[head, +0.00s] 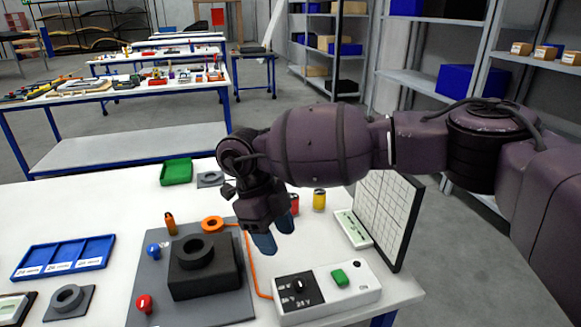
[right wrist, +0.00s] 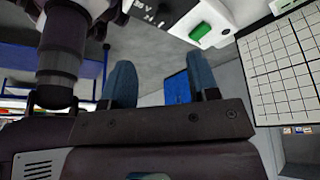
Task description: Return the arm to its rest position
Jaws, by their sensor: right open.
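My right arm (head: 330,145) reaches in from the right over the white worktable (head: 110,195). Its gripper (head: 275,232) points downward above the table, between a black block with a ring on top (head: 205,265) and a white power box (head: 325,290). In the right wrist view my gripper's two blue fingers (right wrist: 165,85) stand apart with nothing between them. The green button (head: 339,277) of the power box also shows in that view. My left gripper is not in view.
A white grid panel (head: 385,215) stands upright at the table's right end, below my forearm. A red can (head: 293,203) and a yellow can (head: 319,200) stand behind the gripper. A blue tray (head: 65,257) lies at the left. The table's back left is clear.

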